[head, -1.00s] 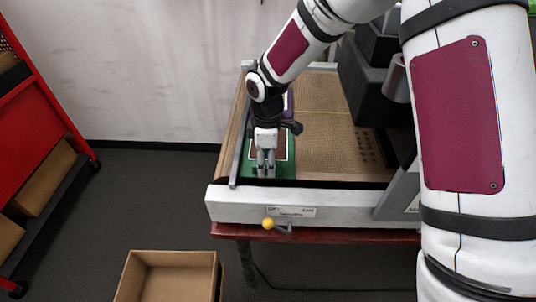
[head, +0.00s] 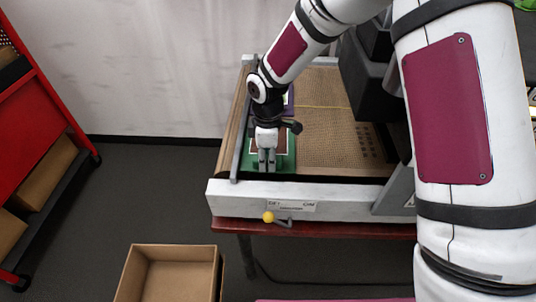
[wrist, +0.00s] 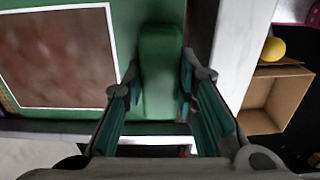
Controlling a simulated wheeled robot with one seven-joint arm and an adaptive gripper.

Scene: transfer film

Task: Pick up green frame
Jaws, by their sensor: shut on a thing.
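The green frame (head: 285,166), with a white line around a brown middle, lies on the left part of the tan machine bed, close to its front edge. My gripper (head: 267,170) points down at the frame's front-left part. In the wrist view, a raised green block of the frame (wrist: 162,75) sits between the two fingers of my gripper (wrist: 160,85), which are shut on it. The brown panel with its white border lies to the left of the fingers. My gripper and wrist hide part of the frame in the head view.
A purple frame (head: 289,102) lies just behind the green one. A metal rail (head: 241,135) runs along the left of the bed. A yellow-knobbed lever (head: 269,217) sticks out in front. An open cardboard box (head: 170,275) and a red shelf cart (head: 40,115) stand to the left.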

